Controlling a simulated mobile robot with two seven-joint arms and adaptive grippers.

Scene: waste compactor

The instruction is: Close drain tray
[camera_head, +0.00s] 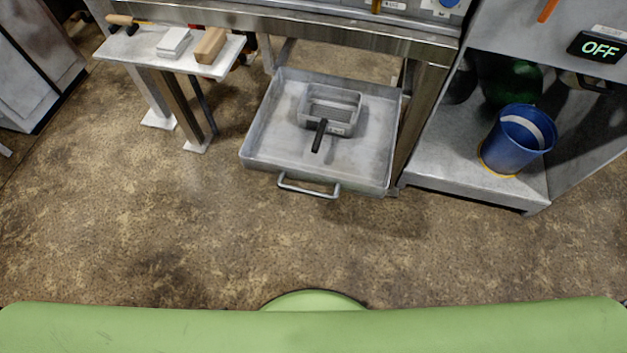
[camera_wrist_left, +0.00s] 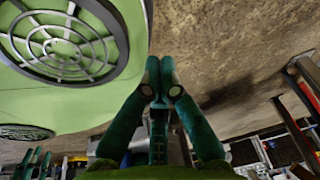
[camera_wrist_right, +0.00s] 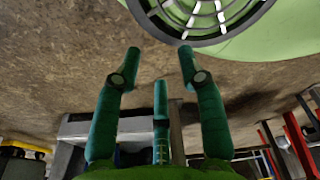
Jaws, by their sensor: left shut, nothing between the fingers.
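The drain tray (camera_head: 262,150) is a shallow grey metal tray in the head view. It sticks out from under the steel machine frame, above the floor. A bar handle (camera_head: 308,190) is on its front wall. A small metal strainer box (camera_head: 345,100) with a black grip lies inside the tray. Neither gripper shows in the head view. My left gripper (camera_wrist_left: 160,72) is shut and empty in the left wrist view, with floor behind its fingertips. My right gripper (camera_wrist_right: 160,54) is open with nothing between its fingers, and a grey metal shape lies beyond it.
A small side table (camera_head: 140,45) with a wooden block (camera_head: 210,45) stands left of the tray. A blue bucket (camera_head: 515,142) stands on a low grey shelf (camera_head: 440,150) at the right, below an OFF display (camera_head: 598,48). The floor (camera_head: 250,240) before the tray is clear.

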